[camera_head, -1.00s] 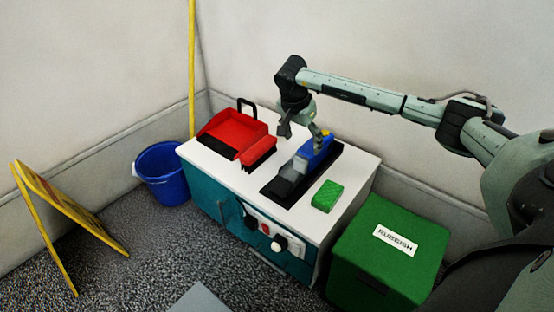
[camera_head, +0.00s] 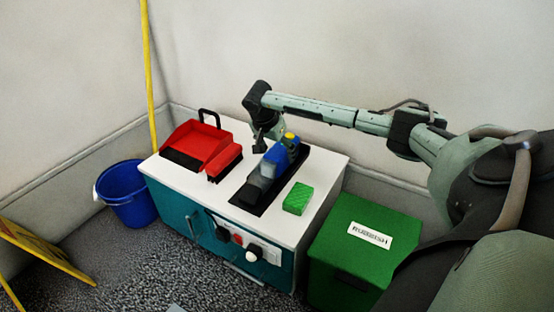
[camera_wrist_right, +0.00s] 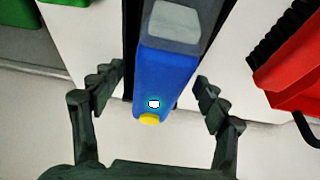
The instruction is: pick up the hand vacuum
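The hand vacuum (camera_head: 283,154) has a blue body, a grey clear nose and a yellow end button. It lies in a black tray (camera_head: 247,197) on the white-topped cabinet. My right gripper (camera_head: 273,144) is at the vacuum's blue rear end; its far finger is hard to make out in the head view. In the right wrist view my right gripper (camera_wrist_right: 158,86) is open, with one finger on each side of the blue body of the vacuum (camera_wrist_right: 165,70). Gaps show between both fingers and the body. My left gripper is not in view.
A red dustpan (camera_head: 196,145) with a brush lies left of the tray, and a green sponge (camera_head: 298,198) lies right of it. A green rubbish bin (camera_head: 335,240) stands right of the cabinet (camera_head: 180,217).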

